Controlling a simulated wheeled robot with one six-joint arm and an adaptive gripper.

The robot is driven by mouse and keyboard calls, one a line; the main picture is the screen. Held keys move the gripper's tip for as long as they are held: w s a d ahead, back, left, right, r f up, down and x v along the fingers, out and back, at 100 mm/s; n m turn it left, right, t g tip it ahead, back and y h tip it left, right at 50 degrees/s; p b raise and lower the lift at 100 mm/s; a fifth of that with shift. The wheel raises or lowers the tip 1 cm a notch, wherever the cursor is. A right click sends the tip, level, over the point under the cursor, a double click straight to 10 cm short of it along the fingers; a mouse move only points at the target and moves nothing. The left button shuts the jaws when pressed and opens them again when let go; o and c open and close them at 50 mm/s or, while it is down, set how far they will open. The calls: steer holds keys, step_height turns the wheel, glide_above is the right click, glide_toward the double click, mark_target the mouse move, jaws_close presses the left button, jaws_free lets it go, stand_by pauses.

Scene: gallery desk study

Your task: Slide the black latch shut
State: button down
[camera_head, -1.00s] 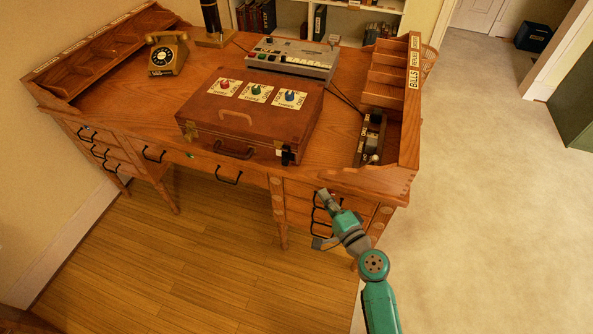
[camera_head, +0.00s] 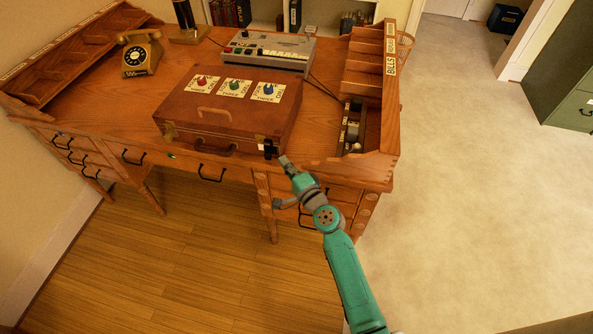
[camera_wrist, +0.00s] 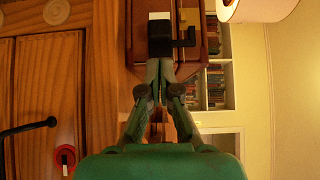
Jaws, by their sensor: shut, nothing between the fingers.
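The black latch (camera_head: 271,149) is on the front right of the brown case (camera_head: 215,135), which lies on the wooden desk. A white patch sits beside the latch. In the wrist view the latch (camera_wrist: 161,38) is a black block with a thin arm sticking out to the right, just beyond my fingertips. My gripper (camera_head: 284,161) is shut and empty, just to the lower right of the latch in the head view. Its fingertips (camera_wrist: 160,72) point at the latch in the wrist view. I cannot tell whether they touch it.
The case top carries red, green and blue knobs (camera_head: 236,88). A grey machine (camera_head: 264,52) stands behind it and a telephone (camera_head: 139,55) at the back left. A wooden organiser (camera_head: 372,75) edges the desk on the right. Drawers with black handles (camera_head: 211,174) are below.

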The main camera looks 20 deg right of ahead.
steer(key=shift+w+a, duration=0.65)
steer(key=shift+a, duration=0.2)
